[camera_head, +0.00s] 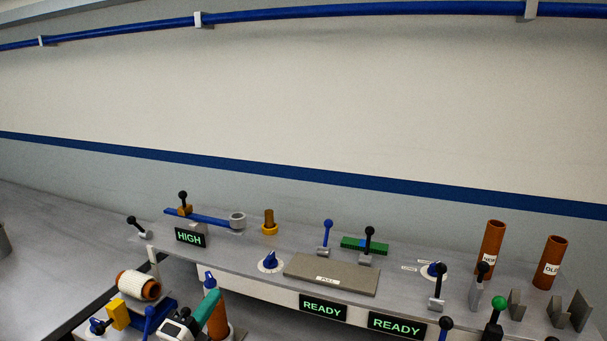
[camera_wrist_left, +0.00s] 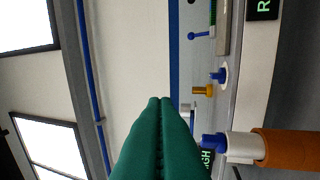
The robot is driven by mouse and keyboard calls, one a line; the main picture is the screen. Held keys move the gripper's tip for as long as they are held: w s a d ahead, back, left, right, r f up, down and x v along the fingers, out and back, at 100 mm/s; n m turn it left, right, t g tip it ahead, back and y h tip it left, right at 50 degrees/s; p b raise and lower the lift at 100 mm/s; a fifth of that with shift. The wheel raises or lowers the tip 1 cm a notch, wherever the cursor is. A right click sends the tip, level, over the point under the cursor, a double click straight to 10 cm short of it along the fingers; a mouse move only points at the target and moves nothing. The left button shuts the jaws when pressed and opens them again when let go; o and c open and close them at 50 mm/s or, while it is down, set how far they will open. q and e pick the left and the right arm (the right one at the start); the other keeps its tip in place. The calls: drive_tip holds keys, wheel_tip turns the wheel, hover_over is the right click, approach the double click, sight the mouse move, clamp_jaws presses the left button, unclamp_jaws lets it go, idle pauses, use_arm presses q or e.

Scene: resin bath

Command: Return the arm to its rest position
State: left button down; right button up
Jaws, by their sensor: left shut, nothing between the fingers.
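My left gripper (camera_head: 213,293) is at the bottom left of the head view, its teal fingers pointing up and right. In the left wrist view its two green fingers (camera_wrist_left: 160,102) are pressed together with nothing between them. In the head view the fingers overlap an orange cylinder (camera_head: 218,320) just to their right; I cannot tell whether they touch it. In the left wrist view an orange cylinder (camera_wrist_left: 285,147) with a white collar and blue tip is right of the fingers. My right gripper is not in view.
A grey bench carries a HIGH display (camera_head: 190,237), two READY displays, several levers and a grey PULL plate (camera_head: 330,275). Two brown tubes (camera_head: 491,248) stand at the right. A white spool (camera_head: 139,285) is left of the gripper.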

use_arm(q)
drive_tip(key=s+a+f+n+g+y, duration=0.3)
drive_tip(key=s+f+n+g+y, duration=0.15)
drive_tip(key=s+f+n, duration=0.3)
drive_tip(key=s+a+f+n+g+y, duration=0.3)
drive_tip(key=s+f+n+y, duration=0.3)
drive_tip(key=n, duration=0.3)
drive_tip(key=s+d+f+n+g+h, duration=0.2)
drive_tip(key=s+f+g, duration=0.2)
drive_tip(key=s, duration=0.5)
drive_tip(key=s+d+f+n+g+h, duration=0.2)
drive_tip(key=s+f+g, duration=0.3)
drive_tip(key=s, duration=0.4)
wheel_tip(320, 180, down, 24)
drive_tip(key=s+a+f+g, duration=0.1)
drive_tip(key=s+f, duration=0.7)
drive_tip(key=f, duration=0.1)
drive_tip(key=s+a+f+g, duration=0.1)
drive_tip(key=s+a+f, duration=0.1)
drive_tip(key=s+f, duration=0.6)
drive_tip(key=shift+s+a+f+y, duration=0.25)
drive_tip(key=shift+s+f+y, duration=0.1)
drive_tip(key=shift+s, duration=0.2)
drive_tip(key=shift+m, duration=0.25)
